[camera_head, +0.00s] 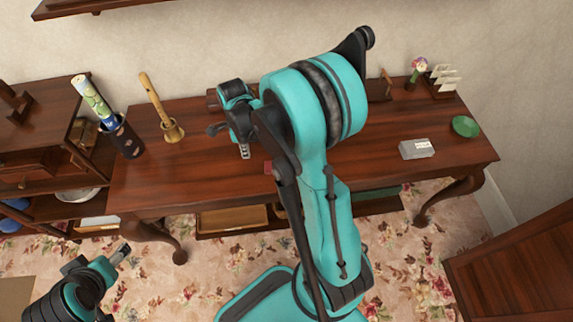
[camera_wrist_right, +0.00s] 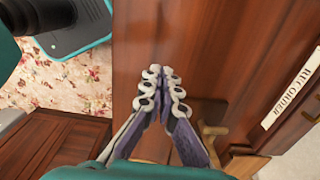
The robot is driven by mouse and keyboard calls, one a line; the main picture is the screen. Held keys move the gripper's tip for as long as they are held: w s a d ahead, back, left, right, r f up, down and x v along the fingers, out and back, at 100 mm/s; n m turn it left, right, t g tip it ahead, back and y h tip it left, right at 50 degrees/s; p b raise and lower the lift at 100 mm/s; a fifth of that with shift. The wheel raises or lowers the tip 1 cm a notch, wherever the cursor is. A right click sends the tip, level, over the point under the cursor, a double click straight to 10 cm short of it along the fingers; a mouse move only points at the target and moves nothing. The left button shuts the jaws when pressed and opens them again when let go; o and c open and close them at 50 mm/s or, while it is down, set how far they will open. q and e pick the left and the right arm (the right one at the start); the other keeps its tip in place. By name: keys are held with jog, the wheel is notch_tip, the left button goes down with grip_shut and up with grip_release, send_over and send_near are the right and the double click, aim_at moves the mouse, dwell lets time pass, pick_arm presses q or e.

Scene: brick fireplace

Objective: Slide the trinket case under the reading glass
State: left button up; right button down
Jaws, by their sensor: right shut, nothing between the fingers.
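My right gripper (camera_head: 243,148) is shut and empty over the wooden desk (camera_head: 380,170), left of its middle in the head view. Its closed fingers also show in the right wrist view (camera_wrist_right: 163,90). A small reddish piece (camera_head: 268,167) lies on the desk beside my right arm and is partly hidden; I cannot tell whether it is the trinket case. I cannot make out the reading glass; my right arm covers the desk's middle. My left gripper (camera_head: 118,254) is low at the left, in front of the desk; its fingers are too small to read.
A grey labelled box (camera_head: 417,150) and green dish (camera_head: 465,126) are at right.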

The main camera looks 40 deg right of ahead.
aim_at(267, 166)
notch_tip(267, 166, down, 10)
jog(key=b, duration=0.4)
jog(key=shift+w+f, duration=0.1)
jog(key=shift+f, duration=0.15)
jog(key=s+d, duration=0.2)
jog(key=shift+d+r+b, duration=0.15)
jog(key=shift+d+b, duration=0.15)
jog(key=shift+s+d, duration=0.1)
jog(key=shift+d, duration=0.2)
jog(key=shift+s+d, duration=0.8)
jog(key=shift+d, duration=0.35)
jog(key=shift+w+b, duration=0.1)
jog(key=shift+b, duration=0.2)
